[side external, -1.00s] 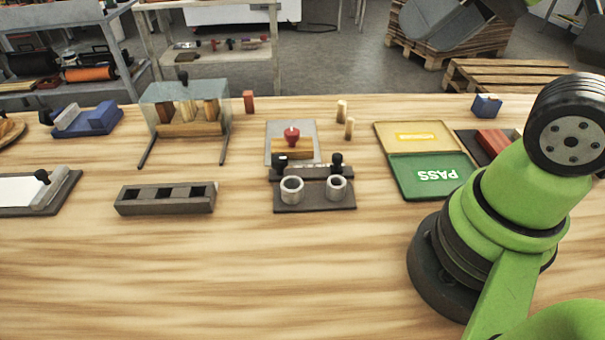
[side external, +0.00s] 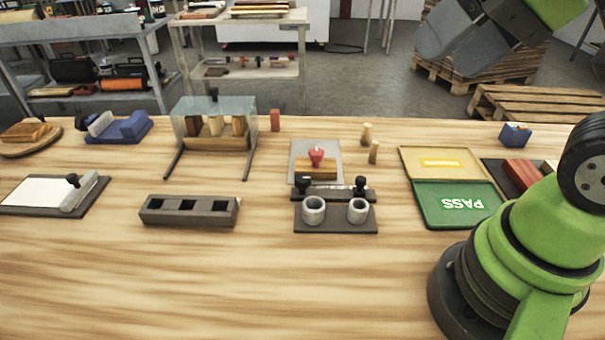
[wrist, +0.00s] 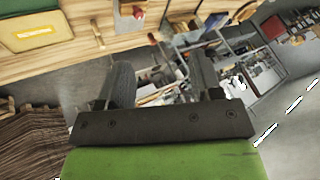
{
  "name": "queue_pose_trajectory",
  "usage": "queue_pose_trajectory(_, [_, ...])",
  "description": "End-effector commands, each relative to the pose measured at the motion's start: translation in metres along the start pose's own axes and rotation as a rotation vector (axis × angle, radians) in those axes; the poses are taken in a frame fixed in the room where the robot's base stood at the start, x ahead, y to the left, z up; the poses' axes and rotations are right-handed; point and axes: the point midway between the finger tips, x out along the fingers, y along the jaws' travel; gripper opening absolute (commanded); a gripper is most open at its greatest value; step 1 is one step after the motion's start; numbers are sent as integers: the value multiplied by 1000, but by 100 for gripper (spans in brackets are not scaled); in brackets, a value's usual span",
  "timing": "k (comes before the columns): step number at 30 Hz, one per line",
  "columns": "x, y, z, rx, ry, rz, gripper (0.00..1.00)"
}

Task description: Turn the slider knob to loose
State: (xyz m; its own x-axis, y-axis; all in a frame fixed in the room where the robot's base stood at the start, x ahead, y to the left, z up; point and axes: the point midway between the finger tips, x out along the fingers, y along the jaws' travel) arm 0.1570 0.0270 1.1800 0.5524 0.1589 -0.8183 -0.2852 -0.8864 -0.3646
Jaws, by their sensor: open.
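A red knob (side external: 316,155) sits on a wooden block, on a pale grey plate (side external: 330,172) near the middle of the bench. I take it for the slider knob; its markings are too small to read. My gripper (side external: 455,55) is raised at the upper right of the side view, well apart from the knob. In the wrist view its two fingers (wrist: 158,68) are spread, with nothing between them.
A dark fixture with two grey cups (side external: 336,222) stands just in front of the plate. A clear-topped stand (side external: 213,120) and slotted block (side external: 190,218) are left. The front bench is clear.

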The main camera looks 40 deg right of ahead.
Motion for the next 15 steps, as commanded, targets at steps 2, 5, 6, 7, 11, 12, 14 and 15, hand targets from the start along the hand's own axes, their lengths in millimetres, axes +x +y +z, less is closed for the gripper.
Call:
queue_pose_trajectory(2, [10,-5,-14,56,-44,31,59])
queue_pose_trajectory(5, [29,-12,-36,156,-102,83,59])
queue_pose_trajectory(6, [39,-15,-44,196,-124,106,59])
queue_pose_trajectory(7, [47,-16,-49,227,-140,123,59])
queue_pose_trajectory(11, [87,-22,-70,354,-199,208,59])
queue_pose_trajectory(12, [101,-22,-75,391,-214,236,59])
queue_pose_trajectory(14, [123,-23,-80,448,-237,279,59])
queue_pose_trajectory(15, [139,-22,-83,483,-250,310,59])
